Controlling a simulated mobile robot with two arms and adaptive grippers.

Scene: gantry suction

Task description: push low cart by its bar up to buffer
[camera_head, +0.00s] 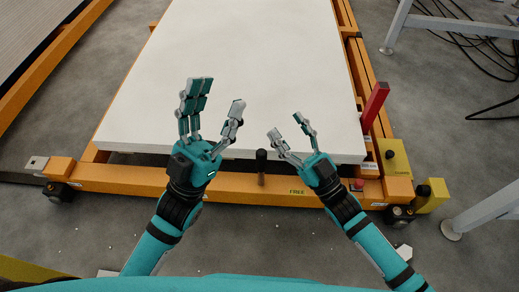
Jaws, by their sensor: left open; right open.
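The low cart has an orange frame (110,181) with black wheels at its near corners and carries a large white slab (255,60). Its near orange crossbar runs across the picture below the slab, with a short dark upright post (261,166) and a "FREE" label. My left gripper (217,100) is open and empty over the slab's near edge, left of the post. My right gripper (287,128) is open and empty over the near edge, right of the post. I cannot tell whether either hand touches the bar. I cannot make out a buffer.
A red upright piece (375,105) stands at the cart's right side, and a yellow block (394,157) sits at its near right corner. Another orange frame (55,60) lies at left. Grey metal legs (485,209) stand at right, with black cables (470,45) on the floor.

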